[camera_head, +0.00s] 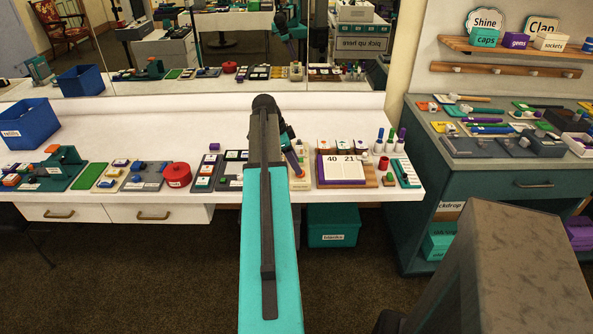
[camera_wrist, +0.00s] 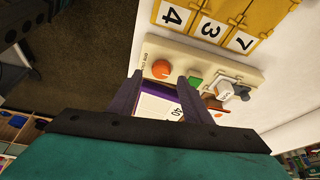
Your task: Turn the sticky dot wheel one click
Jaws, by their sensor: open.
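An orange round knob (camera_wrist: 162,69) sits on a long cream base (camera_wrist: 210,65) with small lettering beside it that I cannot read clearly. It looks like the sticky dot wheel. My gripper (camera_wrist: 160,83) is open in the wrist view, its two dark purple fingers apart and empty. The knob shows just past the fingertips, between them; I cannot tell whether they touch it. In the head view my gripper (camera_head: 297,165) points down over the cream base (camera_head: 301,184) on the white table, and my arm hides part of that area.
The cream base also bears a green piece (camera_wrist: 195,83) and a white block (camera_wrist: 227,93). A yellow number panel (camera_wrist: 222,22) lies beside it. A number book (camera_head: 342,167) stands close to the right. A red pot (camera_head: 177,174) and small trays stand left.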

